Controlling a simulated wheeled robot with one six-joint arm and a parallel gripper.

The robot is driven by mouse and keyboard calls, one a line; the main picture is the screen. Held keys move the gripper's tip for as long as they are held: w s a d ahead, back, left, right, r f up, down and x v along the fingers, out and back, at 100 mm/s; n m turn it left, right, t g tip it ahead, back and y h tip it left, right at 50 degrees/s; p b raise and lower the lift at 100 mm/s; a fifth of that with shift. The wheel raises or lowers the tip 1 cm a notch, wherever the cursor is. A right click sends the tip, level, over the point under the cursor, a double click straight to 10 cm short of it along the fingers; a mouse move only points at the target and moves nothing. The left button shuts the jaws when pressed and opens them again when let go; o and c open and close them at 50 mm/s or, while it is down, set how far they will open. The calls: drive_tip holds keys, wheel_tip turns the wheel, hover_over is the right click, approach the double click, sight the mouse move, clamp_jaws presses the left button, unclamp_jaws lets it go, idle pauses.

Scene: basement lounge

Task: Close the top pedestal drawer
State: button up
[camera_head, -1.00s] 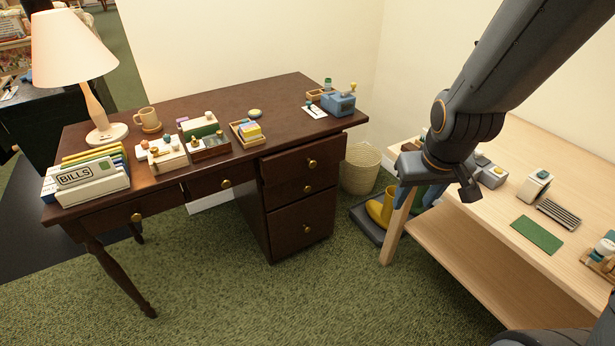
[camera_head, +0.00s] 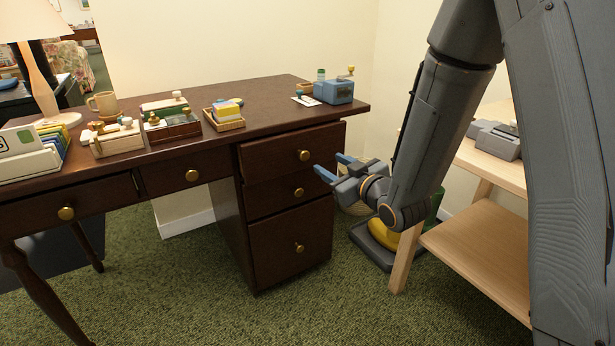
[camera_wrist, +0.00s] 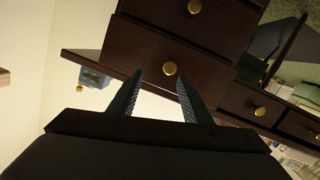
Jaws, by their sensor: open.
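The top pedestal drawer (camera_head: 275,152) is the dark brown drawer at the right of the desk, with a round brass knob (camera_head: 304,155). Its front stands a little forward of the drawer fronts below, so it looks slightly open. My gripper (camera_head: 333,166) is open and empty, just right of the drawer front, at about knob height, fingers pointing toward the pedestal. I see no contact with the drawer.
The middle drawer (camera_head: 275,193) and bottom drawer (camera_head: 285,245) look shut. The desktop (camera_head: 285,100) overhangs and carries a blue sharpener (camera_head: 335,91) and small trays. A light wooden table (camera_head: 480,262) stands close on the right, with yellow boots (camera_head: 385,235) beside it. Carpet in front is clear.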

sight(305, 156)
drive_tip(key=w+a+b, duration=0.1)
drive_tip(key=w+a, duration=0.1)
drive_tip(key=w+a+f+y+b, duration=0.1)
drive_tip(key=w+a+b, duration=0.1)
drive_tip(key=w+a+n+t+y+b, duration=0.1)
drive_tip(key=w+a, duration=0.1)
drive_tip(key=w, duration=0.1)
drive_tip(key=shift+a+f, duration=0.3)
drive_tip(key=shift+a, duration=0.05)
clamp_jaws()
